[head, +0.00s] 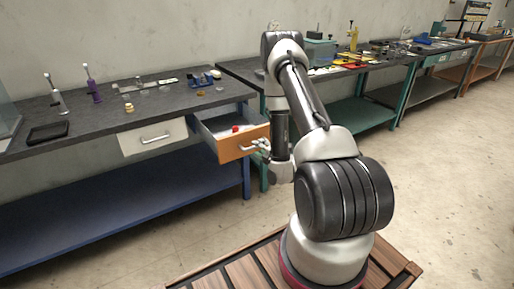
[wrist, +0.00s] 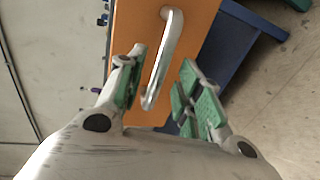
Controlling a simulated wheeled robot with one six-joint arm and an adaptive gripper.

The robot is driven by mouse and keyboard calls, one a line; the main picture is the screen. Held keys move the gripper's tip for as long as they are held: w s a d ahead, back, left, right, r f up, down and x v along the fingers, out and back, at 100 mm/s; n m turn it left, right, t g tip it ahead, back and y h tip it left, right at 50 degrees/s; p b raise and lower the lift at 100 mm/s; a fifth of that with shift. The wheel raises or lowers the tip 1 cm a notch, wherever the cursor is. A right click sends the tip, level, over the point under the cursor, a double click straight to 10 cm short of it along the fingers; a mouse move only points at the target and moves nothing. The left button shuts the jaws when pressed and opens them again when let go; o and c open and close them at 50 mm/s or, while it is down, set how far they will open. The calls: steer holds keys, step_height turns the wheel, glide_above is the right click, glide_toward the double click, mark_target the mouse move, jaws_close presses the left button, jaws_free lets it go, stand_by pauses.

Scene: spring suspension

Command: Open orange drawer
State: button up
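The orange drawer (head: 232,147) is pulled out from the left workbench, its inside showing from above with a small red item (head: 236,128) in it. My gripper (head: 262,146) is at the right part of the drawer's front. In the wrist view, the orange front (wrist: 196,30) fills the upper middle, with its metal bar handle (wrist: 174,28). My gripper's green-padded fingers (wrist: 163,72) are apart, one on each side of the handle's near end. A gap shows between the handle and the right finger; contact with the left finger is unclear.
A closed white drawer (head: 153,138) is left of the orange one. A blue lower shelf (head: 120,215) lies below. Another bench with a green shelf (head: 355,115) stands right. The floor on the right is clear.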

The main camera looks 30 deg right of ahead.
steer(key=v, duration=0.9)
